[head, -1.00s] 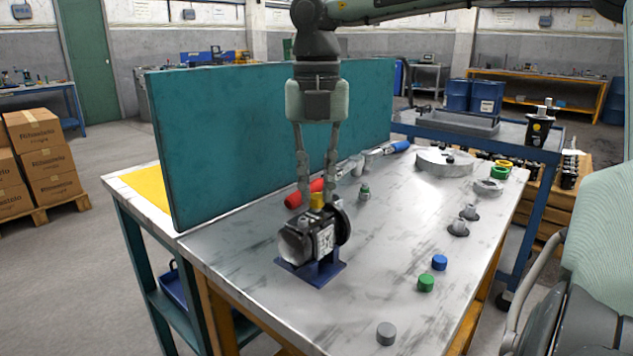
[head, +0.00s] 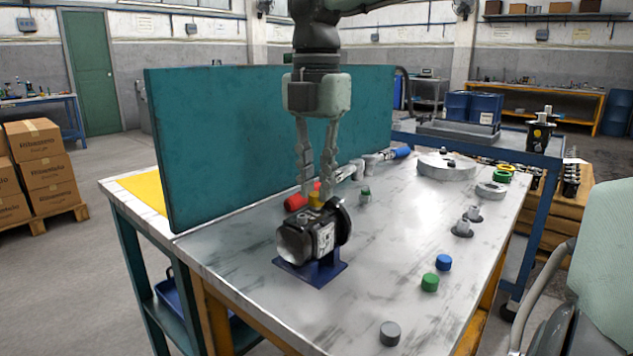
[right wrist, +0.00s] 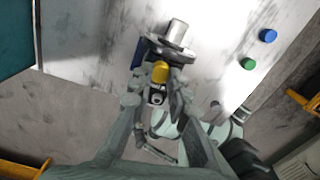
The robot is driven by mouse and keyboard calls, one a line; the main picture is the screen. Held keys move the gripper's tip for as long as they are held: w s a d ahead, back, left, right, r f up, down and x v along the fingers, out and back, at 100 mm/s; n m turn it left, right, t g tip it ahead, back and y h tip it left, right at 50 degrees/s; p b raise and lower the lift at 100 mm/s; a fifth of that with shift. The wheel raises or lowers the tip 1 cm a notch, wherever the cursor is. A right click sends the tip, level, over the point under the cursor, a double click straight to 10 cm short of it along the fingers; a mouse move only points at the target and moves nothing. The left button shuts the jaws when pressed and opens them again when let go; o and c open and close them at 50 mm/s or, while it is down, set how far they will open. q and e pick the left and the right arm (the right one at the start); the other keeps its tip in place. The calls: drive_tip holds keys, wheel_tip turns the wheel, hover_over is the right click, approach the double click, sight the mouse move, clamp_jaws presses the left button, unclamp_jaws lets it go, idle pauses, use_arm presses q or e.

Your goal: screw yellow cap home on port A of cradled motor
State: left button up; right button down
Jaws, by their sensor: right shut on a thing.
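The black and silver motor (head: 318,237) lies in a blue cradle (head: 318,272) near the front left of the bench. The yellow cap (head: 315,199) is at the top of the motor, over a port whose mouth is hidden. My right gripper (head: 318,193) points down from above, its fingers shut around the cap. In the right wrist view, the yellow cap (right wrist: 160,72) shows between the fingertips, against the motor (right wrist: 172,48). I cannot tell how deep the cap sits on the port. My left gripper is not in view.
A teal panel (head: 260,130) stands close behind the motor. A red cylinder (head: 296,202) lies just behind it. A blue cap (head: 443,262), a green cap (head: 430,282) and a grey cap (head: 390,333) stand to the right. The bench between them and the motor is clear.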

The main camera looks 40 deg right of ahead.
drive_tip(key=shift+f+m+b, duration=0.1)
drive_tip(key=shift+m+b, duration=0.4)
drive_tip(key=shift+m, duration=1.4)
drive_tip(key=c, duration=1.6)
unclamp_jaws()
drive_tip(key=shift+c, duration=0.2)
